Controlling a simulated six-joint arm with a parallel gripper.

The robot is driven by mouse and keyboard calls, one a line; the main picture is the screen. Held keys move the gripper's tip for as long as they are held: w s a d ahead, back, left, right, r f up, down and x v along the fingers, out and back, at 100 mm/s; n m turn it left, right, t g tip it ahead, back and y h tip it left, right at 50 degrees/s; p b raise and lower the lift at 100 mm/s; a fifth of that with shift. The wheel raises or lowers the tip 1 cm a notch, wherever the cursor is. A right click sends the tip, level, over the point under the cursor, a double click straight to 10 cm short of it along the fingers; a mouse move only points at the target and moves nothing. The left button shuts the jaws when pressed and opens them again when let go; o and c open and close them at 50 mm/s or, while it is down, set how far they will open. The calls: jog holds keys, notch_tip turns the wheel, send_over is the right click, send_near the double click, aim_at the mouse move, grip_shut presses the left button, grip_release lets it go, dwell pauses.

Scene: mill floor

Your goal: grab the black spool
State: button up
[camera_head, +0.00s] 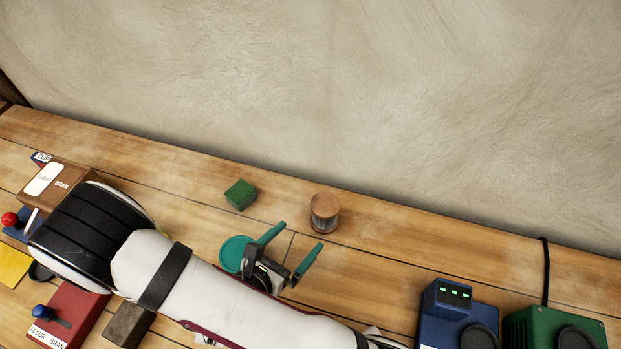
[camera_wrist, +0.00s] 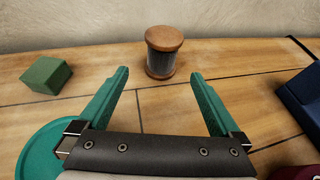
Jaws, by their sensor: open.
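The spool (camera_head: 324,212) stands upright on the wooden bench near the wall, with brown wooden ends and a dark middle. In the wrist view the spool (camera_wrist: 163,58) shows its dark winding between the wooden flanges, ahead of my fingertips and roughly centred between them. My gripper (camera_head: 301,243) has two teal fingers, spread apart with nothing between them. In the wrist view my gripper (camera_wrist: 159,73) points toward the spool, which appears just beyond the tips. I cannot tell the exact gap.
A green block (camera_head: 241,194) lies left of the spool. A teal disc (camera_head: 235,252) lies beside my gripper. A blue box with green lights (camera_head: 446,299) and a green box (camera_head: 530,325) stand at the right. The plaster wall (camera_head: 400,120) rises behind the bench.

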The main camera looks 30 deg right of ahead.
aim_at(330, 208)
jog(key=x, duration=1.5)
jog(key=shift+s+f, duration=0.1)
jog(key=shift+s, duration=0.1)
jog(key=c, duration=1.5)
